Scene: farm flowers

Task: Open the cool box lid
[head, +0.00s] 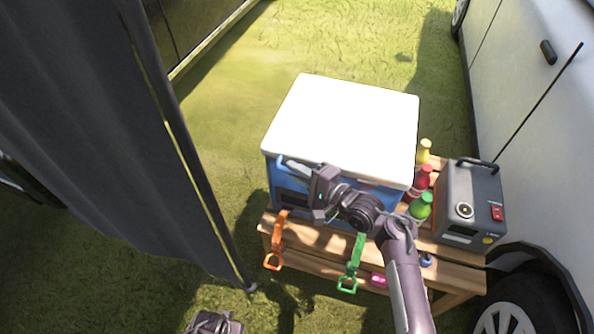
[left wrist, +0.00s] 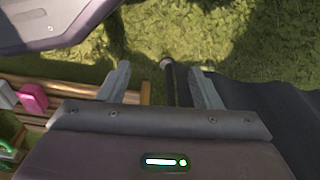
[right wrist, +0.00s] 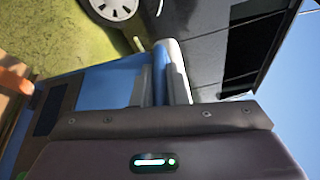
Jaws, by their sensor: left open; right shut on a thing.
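The cool box (head: 284,185) is blue and stands on a wooden bench. Its white lid (head: 345,125) lies on top and looks down on the box. My right gripper (head: 285,162) is at the lid's front-left edge. In the right wrist view, its fingers (right wrist: 160,85) are on either side of the white lid edge (right wrist: 172,62), shut on it. My right wrist hides part of the box's front. My left gripper (left wrist: 162,85) is open and empty above the grass, beside the bench's end, away from the box.
Yellow, red and green bottles (head: 420,207) and a grey power unit (head: 470,205) stand right of the box on the bench (head: 455,270). A dark curtain (head: 90,130) hangs left; a white vehicle (head: 530,110) stands right.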

